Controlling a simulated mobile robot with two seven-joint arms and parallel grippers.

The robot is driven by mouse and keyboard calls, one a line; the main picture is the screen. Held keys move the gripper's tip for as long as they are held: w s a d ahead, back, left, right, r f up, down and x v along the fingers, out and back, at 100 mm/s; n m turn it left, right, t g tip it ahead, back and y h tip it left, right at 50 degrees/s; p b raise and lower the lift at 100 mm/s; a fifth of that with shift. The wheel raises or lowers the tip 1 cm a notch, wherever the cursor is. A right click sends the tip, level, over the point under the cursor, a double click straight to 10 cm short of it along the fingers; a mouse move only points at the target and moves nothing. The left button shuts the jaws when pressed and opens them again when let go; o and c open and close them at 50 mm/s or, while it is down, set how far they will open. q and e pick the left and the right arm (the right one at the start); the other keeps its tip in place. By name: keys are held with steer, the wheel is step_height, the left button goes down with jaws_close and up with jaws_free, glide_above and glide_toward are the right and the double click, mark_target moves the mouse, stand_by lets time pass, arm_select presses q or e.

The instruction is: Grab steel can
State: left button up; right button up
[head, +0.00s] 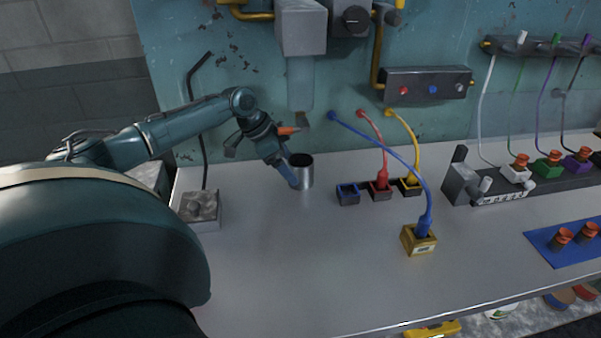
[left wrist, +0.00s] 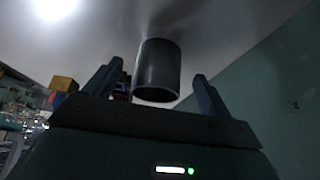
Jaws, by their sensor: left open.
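The steel can (head: 303,172) is a grey metal cylinder with a dark open top, standing upright near the back of the bench, left of the coloured sockets. My left gripper (head: 291,157) is at the can, reaching in from the left, with one finger overlapping the can's left side in the head view. In the left wrist view the can (left wrist: 158,70) lies between the two spread fingers of my left gripper (left wrist: 158,90), with visible gaps on both sides. The left gripper is open. My right gripper is in neither view.
A blue cable runs to a yellow block (head: 419,240). A grey box with a bent rod (head: 198,208) stands left. The bench front (head: 310,270) is clear.

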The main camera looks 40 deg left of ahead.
mark_target(301, 169)
arm_select(q)
steer(key=shift+w+d+f, duration=1)
steer(key=shift+w+d, duration=0.05)
steer(key=shift+w, duration=0.2)
steer(key=shift+w+f, duration=0.1)
steer(key=shift+f, duration=0.2)
steer(key=c, duration=1.2)
steer(key=shift+r, duration=0.1)
